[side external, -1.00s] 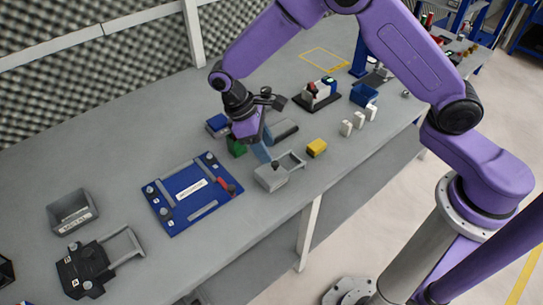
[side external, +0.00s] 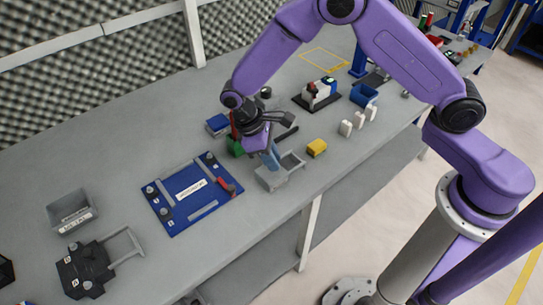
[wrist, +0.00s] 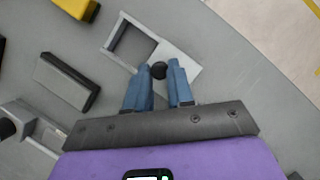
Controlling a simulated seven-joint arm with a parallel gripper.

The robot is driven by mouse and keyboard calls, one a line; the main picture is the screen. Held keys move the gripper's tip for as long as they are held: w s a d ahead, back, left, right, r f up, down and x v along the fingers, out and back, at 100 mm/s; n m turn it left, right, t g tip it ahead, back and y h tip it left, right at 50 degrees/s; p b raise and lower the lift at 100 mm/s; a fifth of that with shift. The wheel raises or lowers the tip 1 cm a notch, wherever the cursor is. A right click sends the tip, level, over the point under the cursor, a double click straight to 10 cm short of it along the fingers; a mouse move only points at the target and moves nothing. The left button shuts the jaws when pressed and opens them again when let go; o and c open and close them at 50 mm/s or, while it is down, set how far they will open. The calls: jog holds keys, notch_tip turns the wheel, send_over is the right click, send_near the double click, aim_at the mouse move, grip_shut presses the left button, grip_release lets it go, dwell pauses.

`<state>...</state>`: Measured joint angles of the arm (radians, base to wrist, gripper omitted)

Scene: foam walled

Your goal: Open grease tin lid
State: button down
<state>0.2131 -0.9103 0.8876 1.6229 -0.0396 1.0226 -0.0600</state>
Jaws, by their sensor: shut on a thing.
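The grease tin (side external: 272,180) is a small grey box near the bench's front edge. One part is an open recess, and its light grey rim (wrist: 117,32) shows in the wrist view. The other part is covered by a flat grey lid (wrist: 188,66) with a round black knob (wrist: 158,70). My gripper (side external: 273,164) reaches down to the tin from above. In the wrist view its blue fingers (wrist: 160,66) stand on either side of the knob, shut on it. The side view hides the knob behind the fingers.
A yellow block (side external: 317,147) and white pieces (side external: 346,128) stand right of the tin. A blue board with fittings (side external: 175,208) lies to the left. A green block (side external: 235,147) is behind my gripper.

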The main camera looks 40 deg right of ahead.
jog(key=shift+d, duration=2.8)
jog(key=c, duration=1)
grip_release()
jog(key=v, duration=1.7)
jog(key=shift+w+r, duration=0.1)
jog(key=shift+r, duration=0.15)
